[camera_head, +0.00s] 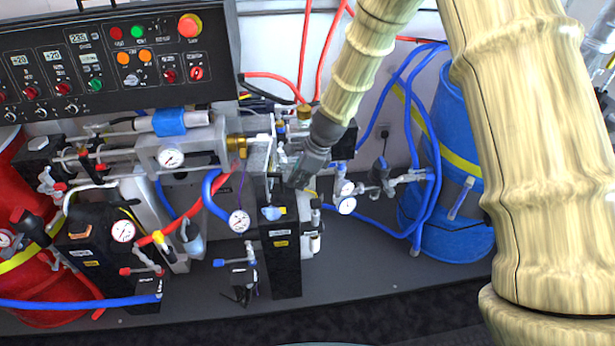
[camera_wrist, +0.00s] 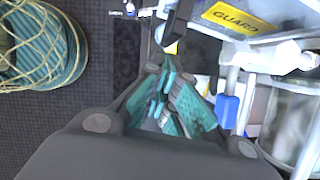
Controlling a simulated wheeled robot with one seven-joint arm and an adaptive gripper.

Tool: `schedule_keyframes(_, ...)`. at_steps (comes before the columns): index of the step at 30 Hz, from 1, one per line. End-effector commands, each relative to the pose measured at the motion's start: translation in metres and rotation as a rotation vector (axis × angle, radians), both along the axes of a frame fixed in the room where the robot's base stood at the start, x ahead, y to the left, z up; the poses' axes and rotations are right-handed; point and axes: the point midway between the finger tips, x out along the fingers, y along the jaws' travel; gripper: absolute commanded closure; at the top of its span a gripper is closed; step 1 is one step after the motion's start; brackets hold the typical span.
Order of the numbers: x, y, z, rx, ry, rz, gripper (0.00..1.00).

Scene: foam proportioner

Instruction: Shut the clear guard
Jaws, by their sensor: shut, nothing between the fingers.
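A yellow label reading GUARD (camera_wrist: 240,18) shows at the top right of the wrist view, on a pale plate-like part. The clear guard itself is hard to make out, and I cannot tell how far open it stands. In the head view my gripper (camera_head: 298,178) reaches down to the centre unit, above the black block (camera_head: 284,262). In the wrist view my gripper (camera_wrist: 165,85) is shut and empty, its teal pads together, just below and left of the labelled part. I cannot tell whether the fingertips touch it.
A black control panel (camera_head: 110,60) with a red stop button hangs at upper left. Gauges (camera_head: 239,221), valves and blue hoses crowd around my gripper. A blue drum (camera_head: 450,160) stands at right, a red one (camera_head: 40,285) at left. The bench front (camera_head: 370,275) is clear.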

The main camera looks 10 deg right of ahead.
Motion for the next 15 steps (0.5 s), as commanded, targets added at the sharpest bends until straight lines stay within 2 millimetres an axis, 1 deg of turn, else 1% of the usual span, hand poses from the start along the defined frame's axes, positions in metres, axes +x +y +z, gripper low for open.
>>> schedule_keyframes(5,0.0013,0.0061,-0.0001,0.0,0.0,0.0,1.0)
schedule_keyframes(15,0.001,0.0067,-0.0002,0.0,0.0,-0.001,1.0)
